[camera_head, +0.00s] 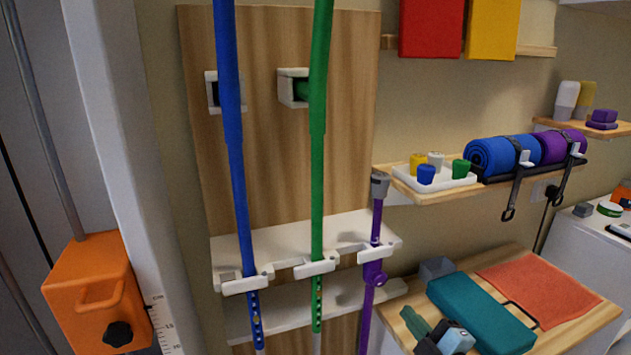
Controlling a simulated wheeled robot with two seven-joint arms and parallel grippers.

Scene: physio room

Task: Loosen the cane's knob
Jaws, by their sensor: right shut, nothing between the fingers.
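The purple cane (366,318) stands nearly upright in the slot of a white rack (230,246), with its grey handle (380,184) on top. Its purple knob (376,279) sits on the shaft just below the rack's upper shelf. My right gripper (414,320) shows partly at the bottom edge, low and to the right of the knob, apart from it. It is shut and empty, with its small fingers in front of the wooden table. My left gripper is not in view.
A blue pole (234,150) and a green pole (319,150) stand left of the cane. A wall shelf (400,177) with a white tray and rolled mats is at right. A table (558,342) holds a teal block (480,311) and orange towel (540,288). An orange box (95,290) is at left.

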